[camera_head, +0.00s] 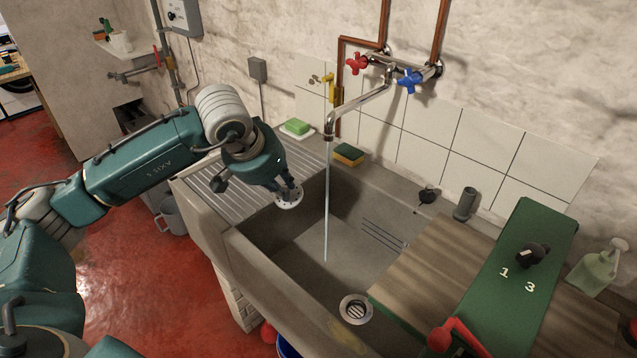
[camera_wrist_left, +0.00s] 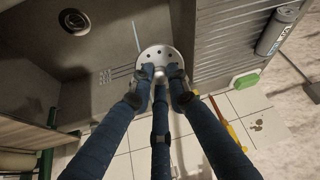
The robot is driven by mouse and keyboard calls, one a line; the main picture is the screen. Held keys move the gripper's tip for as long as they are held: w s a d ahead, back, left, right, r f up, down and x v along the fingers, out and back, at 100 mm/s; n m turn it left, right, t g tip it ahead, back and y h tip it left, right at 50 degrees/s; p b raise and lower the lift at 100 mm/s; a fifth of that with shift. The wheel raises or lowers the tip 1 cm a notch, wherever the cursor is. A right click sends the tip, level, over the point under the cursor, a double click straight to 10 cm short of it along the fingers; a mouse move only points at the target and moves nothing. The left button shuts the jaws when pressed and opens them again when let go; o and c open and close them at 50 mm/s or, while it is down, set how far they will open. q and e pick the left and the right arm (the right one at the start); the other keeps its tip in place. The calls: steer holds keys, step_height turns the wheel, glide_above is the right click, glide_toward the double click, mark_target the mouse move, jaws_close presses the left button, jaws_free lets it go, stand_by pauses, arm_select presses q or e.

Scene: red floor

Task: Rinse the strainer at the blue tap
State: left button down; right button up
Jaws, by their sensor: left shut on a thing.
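My left gripper (camera_head: 287,187) is shut on the strainer (camera_head: 289,200), a small pale round disc with holes. It holds the strainer above the left part of the sink (camera_head: 290,255), by the ribbed drainboard. In the left wrist view the fingers (camera_wrist_left: 160,75) close on the middle of the strainer (camera_wrist_left: 154,53). The blue tap handle (camera_head: 409,80) is on the wall pipe. A thin stream of water (camera_head: 326,205) falls from the spout (camera_head: 330,128) into the sink. The strainer is left of the stream, apart from it. My right gripper is not in view.
A round drain (camera_head: 356,309) is in the sink floor. A red tap handle (camera_head: 357,63) is left of the blue one. A sponge (camera_head: 348,154) and green soap (camera_head: 297,127) lie behind the sink. A green board (camera_head: 515,270) and wooden worktop (camera_head: 440,265) stand right.

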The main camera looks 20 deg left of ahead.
arm_select(q)
steer(key=s+a+r, duration=0.3)
steer(key=r, duration=0.1)
steer(key=shift+s+a, duration=0.15)
steer(key=shift+s, duration=0.25)
stand_by(0.7)
